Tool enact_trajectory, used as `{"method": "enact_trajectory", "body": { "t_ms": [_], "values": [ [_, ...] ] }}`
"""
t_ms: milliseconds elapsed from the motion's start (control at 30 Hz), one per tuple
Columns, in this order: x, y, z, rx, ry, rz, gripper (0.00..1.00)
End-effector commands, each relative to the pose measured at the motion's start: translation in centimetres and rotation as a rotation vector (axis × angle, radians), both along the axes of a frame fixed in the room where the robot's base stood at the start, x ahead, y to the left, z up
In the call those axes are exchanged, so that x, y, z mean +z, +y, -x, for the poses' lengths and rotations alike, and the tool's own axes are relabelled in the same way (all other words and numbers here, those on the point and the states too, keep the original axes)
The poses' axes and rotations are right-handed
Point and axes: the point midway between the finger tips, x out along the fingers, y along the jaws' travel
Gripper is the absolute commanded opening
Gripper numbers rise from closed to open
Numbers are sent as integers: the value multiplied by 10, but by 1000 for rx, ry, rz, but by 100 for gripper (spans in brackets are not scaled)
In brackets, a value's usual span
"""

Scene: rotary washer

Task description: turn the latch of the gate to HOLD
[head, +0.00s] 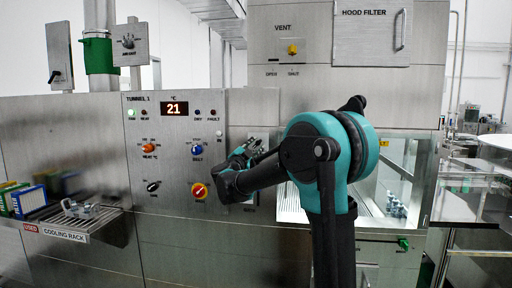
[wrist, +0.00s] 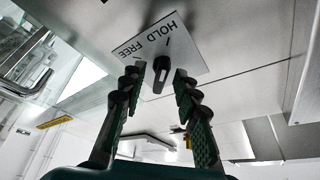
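The latch (wrist: 161,68) is a black knob on a pale plate (wrist: 186,57) lettered HOLD and FREE, seen tilted in the wrist view. Its narrow end reaches down between my fingertips. I cannot tell which word it points to. My gripper (wrist: 160,78) is open, with one dark ribbed finger on each side of the latch. Gaps show between the fingers and the knob. In the head view my gripper (head: 250,148) is at the steel panel right of the control knobs, and it and my arm largely hide the latch there.
A cooling rack (head: 84,222) juts out at the lower left. A yellow vent knob (head: 292,49) sits above. An open window bay (head: 392,185) lies to the right.

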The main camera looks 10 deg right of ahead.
Motion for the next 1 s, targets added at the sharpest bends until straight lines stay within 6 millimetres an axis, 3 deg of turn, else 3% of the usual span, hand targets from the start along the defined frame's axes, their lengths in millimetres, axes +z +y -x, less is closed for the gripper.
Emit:
{"method": "enact_trajectory", "body": {
  "t_ms": [267,700,1000],
  "values": [
    [-5,12,15,3,0,0,31],
    [-27,57,81,3,0,0,31],
    [-32,66,95,0,0,0,31]
  ]
}}
